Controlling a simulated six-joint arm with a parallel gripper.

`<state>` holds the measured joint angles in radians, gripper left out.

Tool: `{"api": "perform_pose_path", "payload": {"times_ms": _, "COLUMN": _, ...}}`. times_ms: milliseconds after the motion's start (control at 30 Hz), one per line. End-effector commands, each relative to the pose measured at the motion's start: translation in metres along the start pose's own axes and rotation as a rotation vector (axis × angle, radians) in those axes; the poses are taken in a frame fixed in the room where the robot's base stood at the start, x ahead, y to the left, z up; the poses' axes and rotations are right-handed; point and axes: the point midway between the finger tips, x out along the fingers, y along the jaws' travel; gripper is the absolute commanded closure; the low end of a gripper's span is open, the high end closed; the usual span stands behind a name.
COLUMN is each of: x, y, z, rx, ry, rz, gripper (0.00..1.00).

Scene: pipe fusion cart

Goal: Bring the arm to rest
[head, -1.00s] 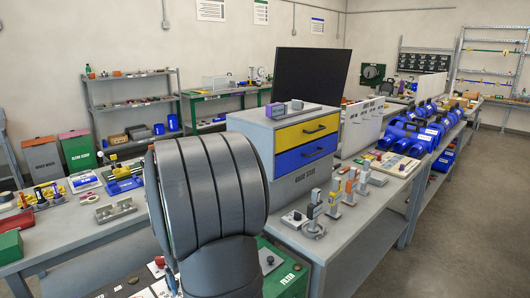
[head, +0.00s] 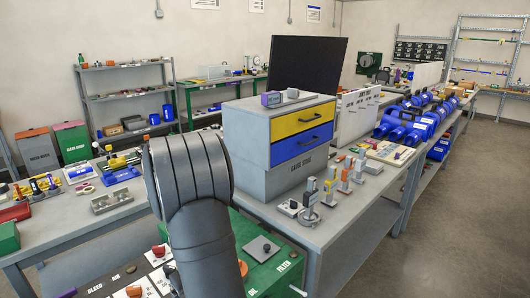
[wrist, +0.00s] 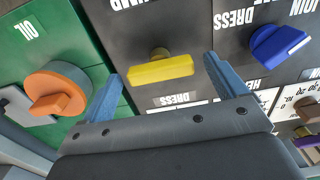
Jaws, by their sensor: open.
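My gripper (wrist: 163,69) shows in the wrist view with its two blue fingers spread wide apart, open. A yellow knob (wrist: 161,70) on a dark panel appears between the fingers. I cannot tell the distance from the fingertips to it. Nothing is held. In the head view my grey arm stands in the lower middle, and the gripper itself is hidden there.
An orange knob (wrist: 58,92) sits on a green panel at left, and a blue knob (wrist: 278,46) at right. In the head view a drawer unit (head: 262,135) stands on the grey bench beside my arm. Small upright devices (head: 311,205) stand near its front edge.

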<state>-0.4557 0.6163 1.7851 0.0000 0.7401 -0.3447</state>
Motion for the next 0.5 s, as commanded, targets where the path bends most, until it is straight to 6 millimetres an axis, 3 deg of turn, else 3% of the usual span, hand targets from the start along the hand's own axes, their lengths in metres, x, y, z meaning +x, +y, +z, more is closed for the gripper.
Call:
{"api": "perform_pose_path", "payload": {"times_ms": 267, "x": -0.005, "y": 0.000, "z": -0.001, "rx": 0.000, "ry": 0.002, "rz": 0.001, "gripper": 0.10}}
{"api": "perform_pose_path", "payload": {"times_ms": 500, "x": -0.040, "y": 0.001, "z": -0.001, "rx": 0.000, "ry": 0.006, "rz": 0.002, "gripper": 0.10}}
